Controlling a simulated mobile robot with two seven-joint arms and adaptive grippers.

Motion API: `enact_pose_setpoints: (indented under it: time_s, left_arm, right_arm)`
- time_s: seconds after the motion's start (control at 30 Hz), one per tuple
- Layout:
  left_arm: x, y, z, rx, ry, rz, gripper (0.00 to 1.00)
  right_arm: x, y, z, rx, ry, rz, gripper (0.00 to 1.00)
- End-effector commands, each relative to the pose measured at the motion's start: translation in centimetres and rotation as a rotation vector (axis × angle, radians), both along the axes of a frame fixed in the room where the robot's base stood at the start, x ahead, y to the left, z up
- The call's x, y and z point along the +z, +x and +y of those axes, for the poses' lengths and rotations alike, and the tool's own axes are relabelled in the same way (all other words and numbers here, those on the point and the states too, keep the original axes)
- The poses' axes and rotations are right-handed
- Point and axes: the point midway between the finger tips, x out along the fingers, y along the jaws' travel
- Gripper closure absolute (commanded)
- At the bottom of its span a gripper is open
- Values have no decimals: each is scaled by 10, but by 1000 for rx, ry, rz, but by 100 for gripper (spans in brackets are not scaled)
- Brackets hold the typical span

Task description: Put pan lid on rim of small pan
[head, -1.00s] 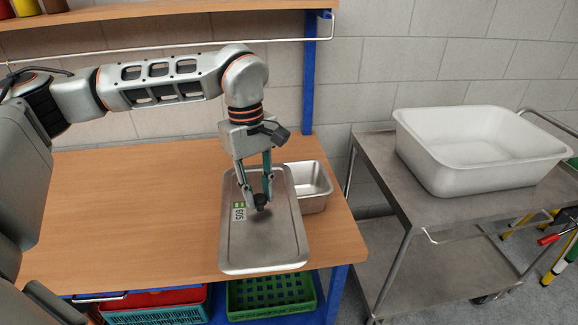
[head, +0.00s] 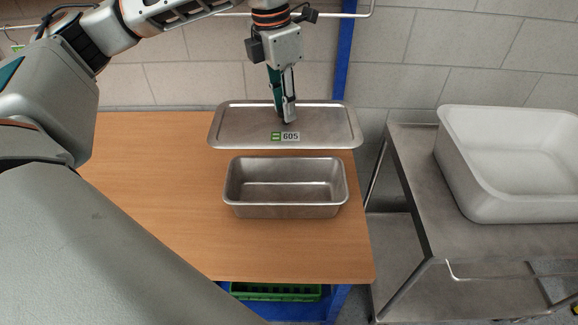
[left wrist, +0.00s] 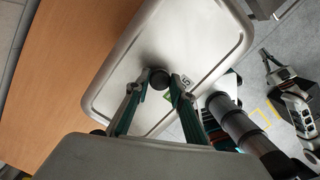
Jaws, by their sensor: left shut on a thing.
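The pan lid (head: 240,128) is a flat grey metal rectangle with a raised edge and a green and white label reading 605. My left gripper (head: 287,118) is shut on its dark knob, which shows between the fingertips in the left wrist view (left wrist: 159,79). The lid appears held in the air, lengthwise across the picture, just beyond the pan in the head view. The small pan (head: 285,211) is an open, empty steel rectangle standing on the wooden table. A gap shows between lid and pan.
The wooden table (head: 150,190) is clear left of the pan. A blue post (head: 345,65) rises behind it. A steel trolley (head: 415,190) with a white tub (head: 490,200) stands to the right. A green crate (head: 275,291) is under the table.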

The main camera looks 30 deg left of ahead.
Motion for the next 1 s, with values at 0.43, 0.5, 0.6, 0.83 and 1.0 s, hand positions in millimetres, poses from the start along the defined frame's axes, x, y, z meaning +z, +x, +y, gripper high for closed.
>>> enact_pose_setpoints:
  time_s: [0.43, 0.5, 0.6, 0.83, 1.0]
  left_arm:
    - [-108, -1, 0, -4, 0, 5, 100]
    - [-120, -1, 0, -4, -1, 4, 100]
    - [-132, -1, 0, -4, -1, 2, 100]
    - [-147, -1, 0, -5, 0, 2, 100]
    - [-171, -1, 0, -4, 0, 2, 100]
  right_arm:
    - [-1, -5, 0, 0, -1, 11, 100]
    - [-1, -5, -1, -2, -3, 13, 100]
    - [-3, -6, -3, -5, -6, 18, 100]
    - [-5, -7, -4, -7, -8, 24, 100]
    - [-3, -6, -6, -9, -10, 24, 100]
